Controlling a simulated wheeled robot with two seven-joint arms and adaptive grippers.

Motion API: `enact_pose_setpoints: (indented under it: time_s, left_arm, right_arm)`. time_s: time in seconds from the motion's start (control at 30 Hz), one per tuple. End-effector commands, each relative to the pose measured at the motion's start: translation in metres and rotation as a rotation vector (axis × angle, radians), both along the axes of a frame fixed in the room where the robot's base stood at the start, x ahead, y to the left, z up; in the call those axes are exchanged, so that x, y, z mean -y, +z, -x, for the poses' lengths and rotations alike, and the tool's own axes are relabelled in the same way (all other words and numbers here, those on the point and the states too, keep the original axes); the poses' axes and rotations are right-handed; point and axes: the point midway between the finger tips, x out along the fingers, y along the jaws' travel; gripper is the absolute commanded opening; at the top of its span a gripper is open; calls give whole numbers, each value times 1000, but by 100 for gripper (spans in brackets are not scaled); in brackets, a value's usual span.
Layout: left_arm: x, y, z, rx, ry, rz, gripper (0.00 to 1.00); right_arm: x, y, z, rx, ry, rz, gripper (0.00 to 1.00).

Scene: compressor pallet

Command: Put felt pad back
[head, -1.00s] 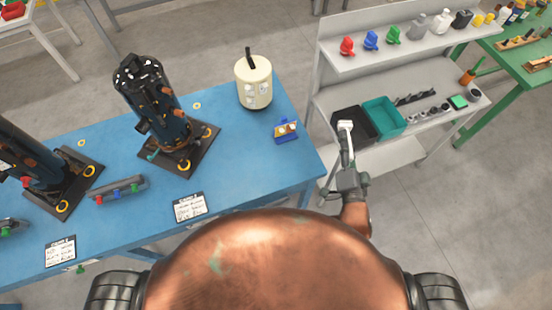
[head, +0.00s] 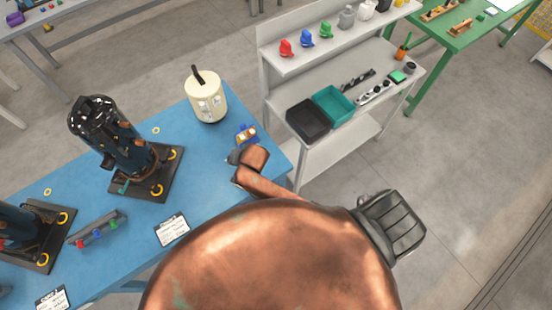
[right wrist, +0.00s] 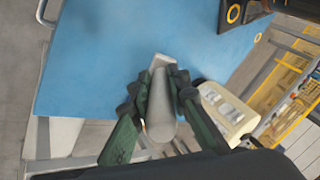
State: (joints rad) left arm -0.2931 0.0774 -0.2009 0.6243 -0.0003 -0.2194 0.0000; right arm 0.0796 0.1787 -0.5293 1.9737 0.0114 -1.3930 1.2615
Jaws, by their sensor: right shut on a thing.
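My right gripper (right wrist: 160,95) is shut on a pale grey, elongated thing (right wrist: 160,112) with a flat end, seen in the right wrist view over the blue table. I cannot tell for certain that it is the felt pad. In the head view my right gripper (head: 236,154) is mostly hidden by its own arm. It is at the table's right end, just in front of a small blue holder (head: 246,138) with orange and white parts; the held thing does not show there. My left gripper is not in view.
A cream tank (head: 208,98) stands behind the blue holder on the blue table (head: 205,180). Dark compressors (head: 120,150) stand to the left. A grey shelf (head: 335,75) at right carries a black bin (head: 308,120) and a teal bin (head: 334,102).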

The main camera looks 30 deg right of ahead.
Motion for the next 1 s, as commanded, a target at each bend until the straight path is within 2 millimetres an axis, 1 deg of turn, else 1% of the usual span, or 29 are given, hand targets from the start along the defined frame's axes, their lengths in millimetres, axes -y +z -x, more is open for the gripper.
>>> enact_pose_setpoints:
  time_s: [0.03,0.1,0.17,0.3,0.43,0.57,0.83,1.0]
  left_arm:
    - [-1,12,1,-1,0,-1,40]
    - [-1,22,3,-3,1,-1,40]
    - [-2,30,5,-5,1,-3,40]
    - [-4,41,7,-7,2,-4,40]
    - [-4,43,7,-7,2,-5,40]
    - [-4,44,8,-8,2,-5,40]
    - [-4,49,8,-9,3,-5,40]
    - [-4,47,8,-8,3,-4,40]
  right_arm:
    - [5,-1,-1,-94,27,40,0]
    - [13,-11,8,-240,68,91,0]
    - [24,-16,17,-343,99,130,0]
    - [49,-14,34,-491,156,194,0]
    - [64,-14,39,-537,177,214,0]
    - [87,-24,34,-543,177,217,0]
    - [148,-52,15,-541,174,216,0]
    - [171,-85,7,-541,176,213,0]
